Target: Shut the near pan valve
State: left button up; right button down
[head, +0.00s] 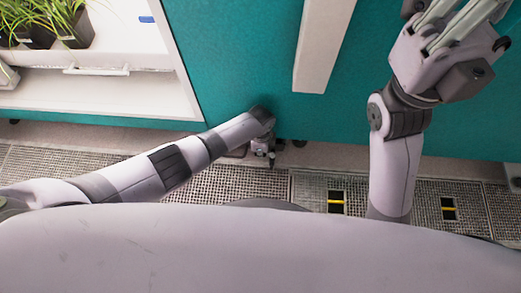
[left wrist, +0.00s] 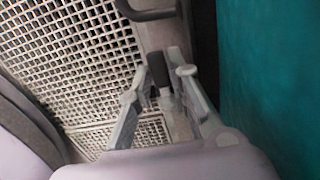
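In the left wrist view a valve lever with a black grip (left wrist: 158,70) and a pale metal shank lies between the two fingers of my left gripper (left wrist: 157,82). The fingers are apart, one on each side of the lever; I cannot tell whether either touches it. In the head view my left gripper (head: 264,148) is low at the foot of the teal wall, and the valve is mostly hidden there. My right gripper (head: 452,14) is raised at the upper right, its fingers apart and empty, with the tips near the picture's top edge.
The teal wall (head: 235,65) stands close beside the left gripper. A pale vertical post (head: 322,45) runs down it. Floor grating (head: 232,184) lies below. A white shelf (head: 110,95) with potted grass (head: 75,22) is at the upper left. A dark curved bar (left wrist: 150,12) lies beyond the lever.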

pick_arm(q)
jog(key=o, duration=0.4)
jog(key=shift+r, duration=0.1)
jog(key=shift+r, duration=3.9)
jog(key=shift+s, duration=0.15)
